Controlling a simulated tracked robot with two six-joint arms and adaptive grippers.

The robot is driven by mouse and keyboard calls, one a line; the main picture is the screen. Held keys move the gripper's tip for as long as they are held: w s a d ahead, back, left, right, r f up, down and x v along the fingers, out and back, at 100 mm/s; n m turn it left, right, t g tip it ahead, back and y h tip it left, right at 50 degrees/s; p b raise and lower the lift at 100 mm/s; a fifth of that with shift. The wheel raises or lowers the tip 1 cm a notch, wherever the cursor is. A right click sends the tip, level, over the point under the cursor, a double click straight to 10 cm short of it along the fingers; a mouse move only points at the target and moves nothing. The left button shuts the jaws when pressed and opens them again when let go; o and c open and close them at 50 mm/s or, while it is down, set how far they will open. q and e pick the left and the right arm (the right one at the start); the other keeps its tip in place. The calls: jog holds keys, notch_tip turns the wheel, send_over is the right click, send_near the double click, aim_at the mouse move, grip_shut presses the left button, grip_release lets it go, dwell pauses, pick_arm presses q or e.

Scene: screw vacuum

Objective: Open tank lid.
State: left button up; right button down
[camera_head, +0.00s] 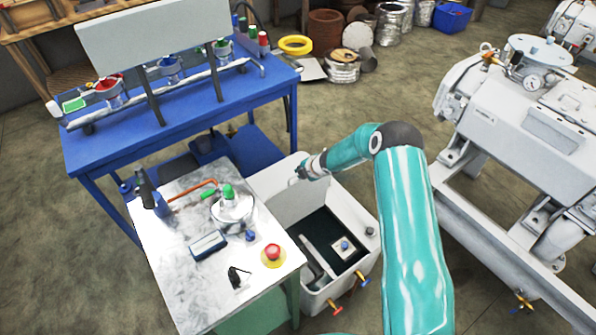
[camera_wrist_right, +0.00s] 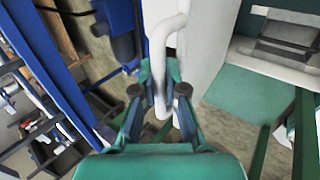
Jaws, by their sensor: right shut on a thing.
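The white tank (camera_head: 366,262) stands on the floor beside the metal-topped table, with its dark inside in view. Its white lid (camera_head: 288,204) is raised at the tank's far left side, tilted up, leaving the near right part uncovered. My right gripper (camera_head: 299,174) is at the lid's upper edge. In the right wrist view, my right gripper (camera_wrist_right: 160,92) is shut on the lid's white curved handle (camera_wrist_right: 165,40), which passes between the fingers. The white panel beside the handle shows there too. My left gripper is not in view.
A metal-topped table (camera_head: 180,285) with a red button (camera_head: 272,252) stands left of the tank. A blue bench (camera_head: 180,118) is behind it. A large grey machine (camera_head: 520,120) stands right. Taps (camera_head: 336,309) stick out at the tank's front.

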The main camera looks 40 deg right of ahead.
jog(key=shift+w+d+r, duration=0.1)
jog(key=shift+w+d, duration=0.1)
jog(key=shift+d, duration=0.05)
jog(key=c, duration=1.3)
grip_release()
jog(key=shift+o, duration=0.5)
jog(key=shift+a, duration=0.2)
jog(key=v, duration=1.2)
